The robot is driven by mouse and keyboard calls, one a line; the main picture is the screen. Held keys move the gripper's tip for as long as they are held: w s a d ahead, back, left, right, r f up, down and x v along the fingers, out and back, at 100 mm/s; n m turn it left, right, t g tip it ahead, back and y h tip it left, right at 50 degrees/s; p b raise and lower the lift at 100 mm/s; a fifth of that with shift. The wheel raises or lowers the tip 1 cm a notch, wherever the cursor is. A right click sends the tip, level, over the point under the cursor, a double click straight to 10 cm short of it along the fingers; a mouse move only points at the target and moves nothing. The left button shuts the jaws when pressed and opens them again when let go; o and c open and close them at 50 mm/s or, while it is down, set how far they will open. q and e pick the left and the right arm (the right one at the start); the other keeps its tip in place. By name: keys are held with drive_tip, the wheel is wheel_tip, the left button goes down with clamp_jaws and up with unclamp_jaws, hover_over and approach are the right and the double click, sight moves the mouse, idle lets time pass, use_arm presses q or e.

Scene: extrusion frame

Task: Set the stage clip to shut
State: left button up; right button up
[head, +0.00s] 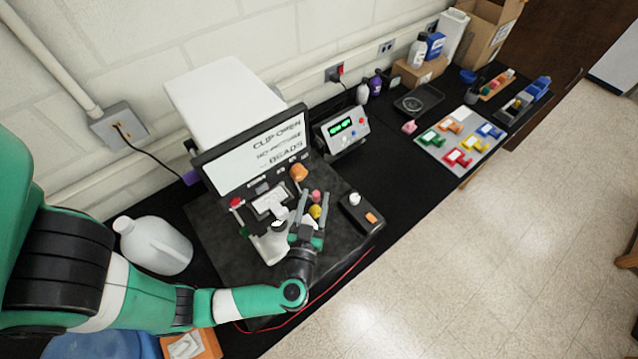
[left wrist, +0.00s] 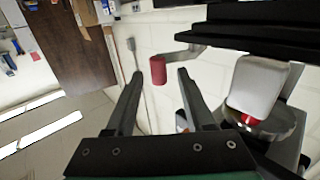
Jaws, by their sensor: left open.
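The bench instrument has a dark base (head: 225,235) and a screen (head: 265,150) that reads "CLIP OPEN", "NO PICTURE" and "BEADS". A red cylindrical handle (left wrist: 158,70) on a bent metal lever (left wrist: 180,52) shows in the left wrist view; it appears to be the stage clip's handle. It shows in the head view as a pinkish-red knob (head: 316,195). My left gripper (head: 314,201) is open over the instrument's right side. Its fingers stand on either side of the handle in the left wrist view, with visible gaps. My right gripper is not in view.
A yellow knob (head: 315,212) and an orange knob (head: 299,172) are close to my left gripper. A white jug (head: 155,246) stands left of the instrument. A box with a green display (head: 341,128) stands behind right.

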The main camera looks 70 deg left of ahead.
sight(317, 191)
use_arm(q)
drive_tip(key=x, duration=0.5)
drive_tip(key=shift+d, duration=0.1)
clamp_jaws()
